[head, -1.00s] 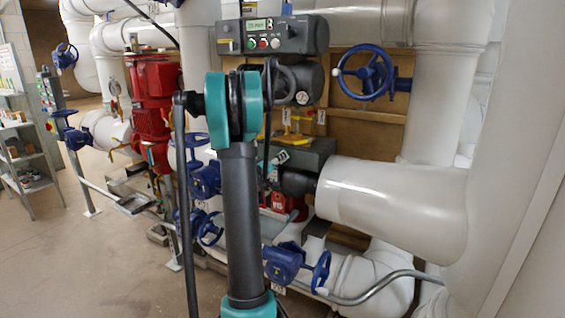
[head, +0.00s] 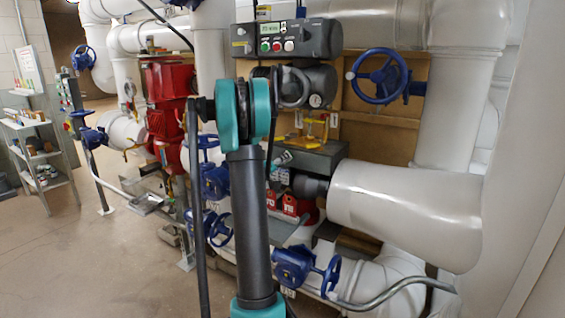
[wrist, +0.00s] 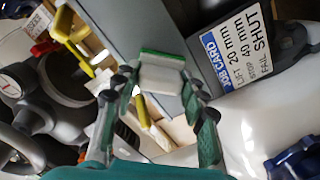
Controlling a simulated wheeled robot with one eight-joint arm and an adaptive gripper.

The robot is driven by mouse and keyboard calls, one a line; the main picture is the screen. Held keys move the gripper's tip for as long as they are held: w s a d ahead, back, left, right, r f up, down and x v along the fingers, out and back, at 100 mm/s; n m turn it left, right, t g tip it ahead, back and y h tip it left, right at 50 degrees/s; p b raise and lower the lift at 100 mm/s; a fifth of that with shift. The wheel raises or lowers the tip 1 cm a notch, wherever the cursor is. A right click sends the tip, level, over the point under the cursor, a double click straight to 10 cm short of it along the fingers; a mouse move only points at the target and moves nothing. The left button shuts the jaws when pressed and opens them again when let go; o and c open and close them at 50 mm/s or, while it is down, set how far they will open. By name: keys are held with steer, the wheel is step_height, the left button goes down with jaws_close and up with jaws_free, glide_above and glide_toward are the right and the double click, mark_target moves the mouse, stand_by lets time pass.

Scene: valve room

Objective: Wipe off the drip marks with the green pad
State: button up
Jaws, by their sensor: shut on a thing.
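In the wrist view my gripper (wrist: 158,88) is shut on a small block-like pad (wrist: 160,78), white with a green strip (wrist: 162,55) along its far edge. One finger lies on each side of it. The pad is in front of a grey flat surface (wrist: 140,30), and I cannot tell whether it touches it. No drip marks can be made out in either view.
A job card (wrist: 238,45) and a white pipe (wrist: 255,115) are close by in the wrist view. In the head view a grey control box (head: 286,38), blue handwheels (head: 380,75), red fittings (head: 165,105) and a large white pipe (head: 405,205) crowd round. Open floor (head: 90,240) lies left.

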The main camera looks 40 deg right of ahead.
steer(key=shift+v, duration=2.95)
steer(key=v, duration=0.3)
